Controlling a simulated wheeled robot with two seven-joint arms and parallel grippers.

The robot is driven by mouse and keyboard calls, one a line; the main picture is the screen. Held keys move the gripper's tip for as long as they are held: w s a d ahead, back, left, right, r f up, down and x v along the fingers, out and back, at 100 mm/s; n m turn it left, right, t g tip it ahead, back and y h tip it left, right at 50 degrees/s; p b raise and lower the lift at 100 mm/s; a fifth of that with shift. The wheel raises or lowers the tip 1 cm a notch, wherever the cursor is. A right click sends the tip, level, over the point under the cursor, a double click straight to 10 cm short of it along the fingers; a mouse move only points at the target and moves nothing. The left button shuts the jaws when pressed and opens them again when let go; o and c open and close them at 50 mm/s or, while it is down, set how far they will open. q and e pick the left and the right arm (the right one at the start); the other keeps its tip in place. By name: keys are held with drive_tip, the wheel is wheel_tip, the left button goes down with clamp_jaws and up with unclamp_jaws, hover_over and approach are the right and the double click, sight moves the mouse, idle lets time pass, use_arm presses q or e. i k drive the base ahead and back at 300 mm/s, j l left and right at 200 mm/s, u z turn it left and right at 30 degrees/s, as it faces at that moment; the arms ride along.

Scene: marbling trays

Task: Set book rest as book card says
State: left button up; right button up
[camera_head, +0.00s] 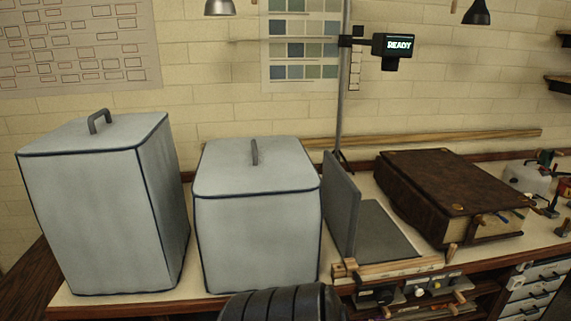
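A grey rest (374,233), made of an upright panel (342,205) and a flat plate, stands on the bench right of centre. I take it to be the book rest. A wooden rail (395,268) with small blocks at its left end runs along its front. A thick brown book (455,188) with brass-coloured corners lies closed to its right. I cannot make out a book card. Neither gripper shows. A dark ribbed shape, possibly part of me, juts in at the bottom middle.
Two tall grey covered boxes with handles, one at the left (90,215) and one in the middle (257,230), fill the bench left of the rest. A screen reading READY (396,46) hangs on a stand behind. Tools and drawers (540,285) are at the right.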

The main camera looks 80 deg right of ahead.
sight(341, 198)
drive_tip(key=k+l+z, duration=0.1)
drive_tip(key=z, duration=2.95)
drive_tip(key=i+l, duration=0.15)
drive_tip(key=l, duration=0.3)
drive_tip(key=i+l+z, duration=0.15)
drive_tip(key=l, duration=0.25)
drive_tip(key=i+l, duration=0.1)
drive_tip(key=l, duration=0.35)
drive_tip(key=i+l+z, duration=0.1)
drive_tip(key=l, duration=0.3)
drive_tip(key=i+l, duration=0.25)
drive_tip(key=l, duration=0.15)
drive_tip(key=i+l+z, duration=0.15)
drive_tip(key=l, duration=0.25)
drive_tip(key=i+l, duration=0.2)
drive_tip(key=l, duration=0.15)
drive_tip(key=i+l+z, duration=0.1)
drive_tip(key=l, duration=0.3)
drive_tip(key=i, duration=0.1)
